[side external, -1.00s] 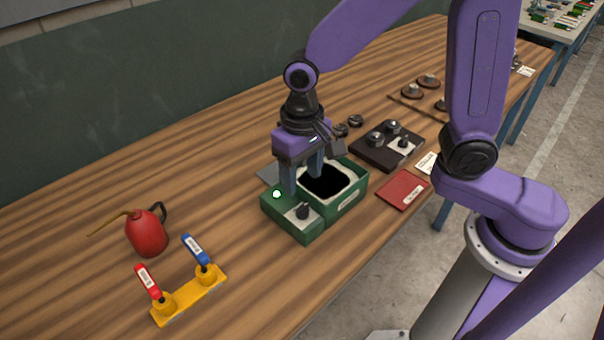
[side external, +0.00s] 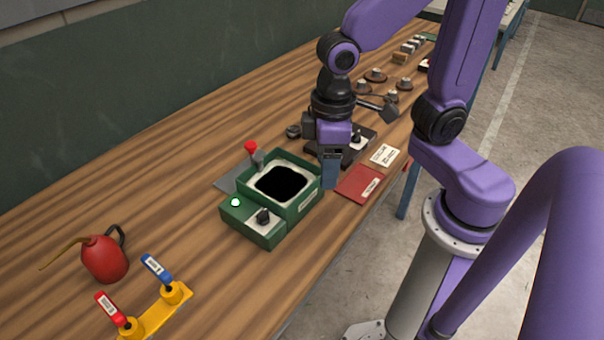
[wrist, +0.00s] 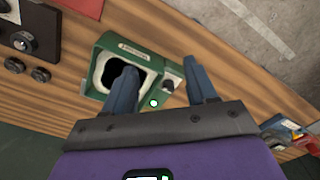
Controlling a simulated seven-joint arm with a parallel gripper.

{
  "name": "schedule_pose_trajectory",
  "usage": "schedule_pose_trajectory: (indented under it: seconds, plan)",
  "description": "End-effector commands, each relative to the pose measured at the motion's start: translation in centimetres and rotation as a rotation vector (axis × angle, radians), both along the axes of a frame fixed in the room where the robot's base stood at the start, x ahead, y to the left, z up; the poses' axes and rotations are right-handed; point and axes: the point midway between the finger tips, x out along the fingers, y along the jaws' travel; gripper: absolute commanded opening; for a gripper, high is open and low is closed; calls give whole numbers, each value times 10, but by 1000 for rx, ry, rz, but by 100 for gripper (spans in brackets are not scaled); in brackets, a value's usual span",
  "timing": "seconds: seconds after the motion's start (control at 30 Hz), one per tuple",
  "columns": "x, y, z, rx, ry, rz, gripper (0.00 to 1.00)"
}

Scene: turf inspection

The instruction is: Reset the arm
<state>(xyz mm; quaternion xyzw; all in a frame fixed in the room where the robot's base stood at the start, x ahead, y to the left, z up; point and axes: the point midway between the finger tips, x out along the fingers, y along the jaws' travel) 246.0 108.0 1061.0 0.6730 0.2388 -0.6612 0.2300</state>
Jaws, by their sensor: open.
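My gripper (side external: 331,168) hangs above the right edge of the green box, near the red booklet, with its fingers pointing down. In the wrist view my gripper (wrist: 168,82) shows two blue-grey fingers spread apart with nothing between them. The green box (side external: 310,203) has a black opening with a pale rim, and a lower front section with a dark knob (side external: 263,216) and a lit white button (side external: 235,202). The box also shows in the wrist view (wrist: 108,42), where the light looks green. The fingers appear apart from the box.
A red-knobbed lever (side external: 251,147) stands behind the box. A red oil can (side external: 106,261) and a yellow bar (side external: 160,314) with red and blue handles lie at left. A red booklet (side external: 354,186), white card (side external: 385,155) and dark knob panel (side external: 367,140) are at right.

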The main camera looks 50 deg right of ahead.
Motion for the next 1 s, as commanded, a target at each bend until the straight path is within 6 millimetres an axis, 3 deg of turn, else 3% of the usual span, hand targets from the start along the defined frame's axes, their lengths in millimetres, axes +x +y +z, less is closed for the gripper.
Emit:
schedule_pose_trajectory:
  seconds: [0.2, 0.43, 0.6, 1.0]
  plan:
    - [-40, -28, 7, 5, -7, 205, 57]
    - [-72, -49, 10, 6, -10, 369, 57]
    - [-81, -54, 11, 5, -10, 418, 57]
    - [-82, -55, 11, 5, -10, 423, 57]
